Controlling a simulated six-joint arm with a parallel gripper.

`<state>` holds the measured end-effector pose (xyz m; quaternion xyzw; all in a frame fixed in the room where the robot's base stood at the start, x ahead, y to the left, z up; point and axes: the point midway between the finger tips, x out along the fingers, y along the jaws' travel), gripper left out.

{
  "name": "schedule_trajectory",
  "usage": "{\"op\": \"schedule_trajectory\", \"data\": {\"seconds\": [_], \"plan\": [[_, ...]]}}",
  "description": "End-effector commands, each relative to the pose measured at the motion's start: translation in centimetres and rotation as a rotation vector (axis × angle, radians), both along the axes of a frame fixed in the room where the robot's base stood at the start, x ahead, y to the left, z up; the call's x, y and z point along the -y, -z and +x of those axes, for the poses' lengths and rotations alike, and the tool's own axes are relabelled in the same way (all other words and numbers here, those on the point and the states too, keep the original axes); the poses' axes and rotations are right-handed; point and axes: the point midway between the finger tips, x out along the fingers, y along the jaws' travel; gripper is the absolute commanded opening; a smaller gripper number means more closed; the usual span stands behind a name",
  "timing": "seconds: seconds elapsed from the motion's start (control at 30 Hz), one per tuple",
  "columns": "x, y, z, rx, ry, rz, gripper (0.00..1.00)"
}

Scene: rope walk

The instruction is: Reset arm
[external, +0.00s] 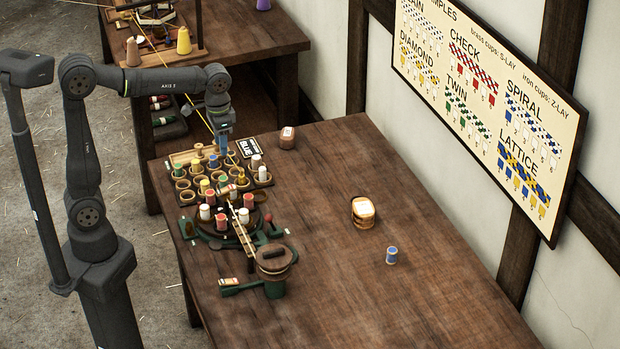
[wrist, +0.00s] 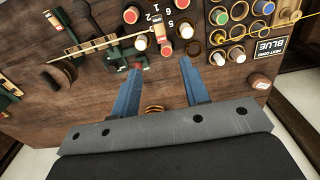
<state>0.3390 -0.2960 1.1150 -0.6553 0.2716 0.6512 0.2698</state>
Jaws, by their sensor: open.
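My gripper (external: 222,148) hangs above the back of the bobbin rack in the external view, with its blue fingers pointing down. In the wrist view my gripper (wrist: 160,66) has its two blue fingers spread apart, with nothing held between them. My arm rises from its base at left and bends over toward the rack.
A rack (external: 182,198) of ring cups holds several coloured bobbins. A round rope machine (external: 215,240) with more bobbins and a capped green post (external: 273,262) stand in front.

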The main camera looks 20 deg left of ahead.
Motion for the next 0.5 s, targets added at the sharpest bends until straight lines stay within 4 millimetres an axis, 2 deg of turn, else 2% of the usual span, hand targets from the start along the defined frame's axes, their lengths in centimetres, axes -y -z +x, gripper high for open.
{"op": "schedule_trajectory", "data": {"seconds": [0.1, 0.27, 0.33, 0.5], "plan": [[-0.2, 2.2, -0.1, 0.006, 0.000, -0.006, 0.42], [-0.3, 4.3, -0.2, 0.013, 0.000, -0.013, 0.42], [-0.3, 3.2, -0.2, 0.018, 0.000, -0.018, 0.42], [-0.3, 2.6, -0.2, 0.016, 0.000, -0.016, 0.42]]}}
